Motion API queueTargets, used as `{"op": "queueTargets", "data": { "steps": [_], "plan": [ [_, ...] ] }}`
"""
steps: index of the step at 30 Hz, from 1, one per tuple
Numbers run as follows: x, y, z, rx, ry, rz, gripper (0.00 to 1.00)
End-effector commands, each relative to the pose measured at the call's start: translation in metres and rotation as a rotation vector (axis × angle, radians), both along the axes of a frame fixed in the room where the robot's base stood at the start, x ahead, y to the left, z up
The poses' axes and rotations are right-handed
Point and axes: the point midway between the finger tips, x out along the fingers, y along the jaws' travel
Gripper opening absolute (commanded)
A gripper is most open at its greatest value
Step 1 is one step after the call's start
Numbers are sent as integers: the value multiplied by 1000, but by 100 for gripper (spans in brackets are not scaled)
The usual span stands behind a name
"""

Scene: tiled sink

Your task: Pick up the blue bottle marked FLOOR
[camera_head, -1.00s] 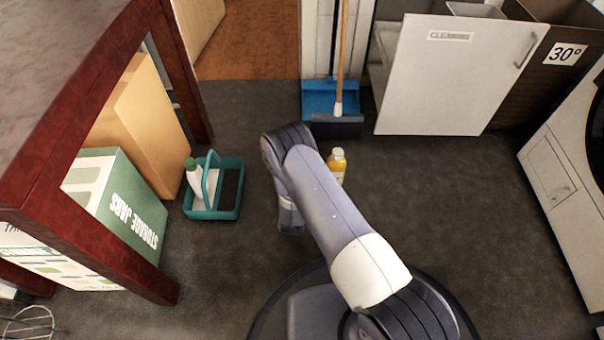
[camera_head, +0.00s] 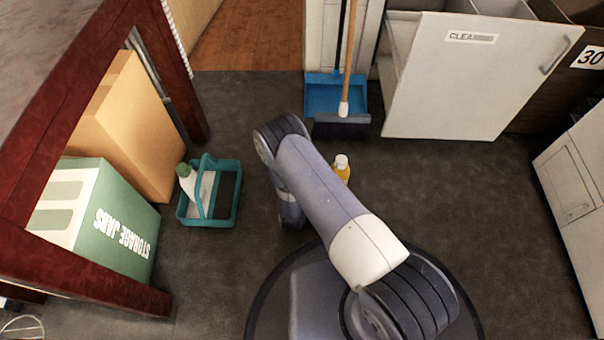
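No blue bottle marked FLOOR shows in this view. A yellow bottle with a white cap (camera_head: 341,166) stands on the dark floor just beyond my arm, which hides its lower part. A white bottle with a green cap (camera_head: 188,180) stands in a teal carrier (camera_head: 232,217) on the floor at the left. My arm is folded over my base in the middle of the view. My gripper's fingers cannot be made out.
A wooden frame with a cardboard box (camera_head: 130,125) and a green storage jars box (camera_head: 120,225) is at the left. A blue dustpan (camera_head: 322,95) and broom (camera_head: 345,105) stand at the back. A pulled-out white drawer marked "CLEA…" (camera_head: 465,85) is at the back right. The right floor is clear.

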Motion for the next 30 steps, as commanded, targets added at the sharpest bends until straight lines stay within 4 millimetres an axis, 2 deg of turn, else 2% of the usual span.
{"op": "queueTargets", "data": {
  "steps": [5, 30],
  "plan": [
    [0, 0, 0, 0, 0, 0, 94],
    [0, 0, 0, 1, 0, 0, 26]
  ]
}}
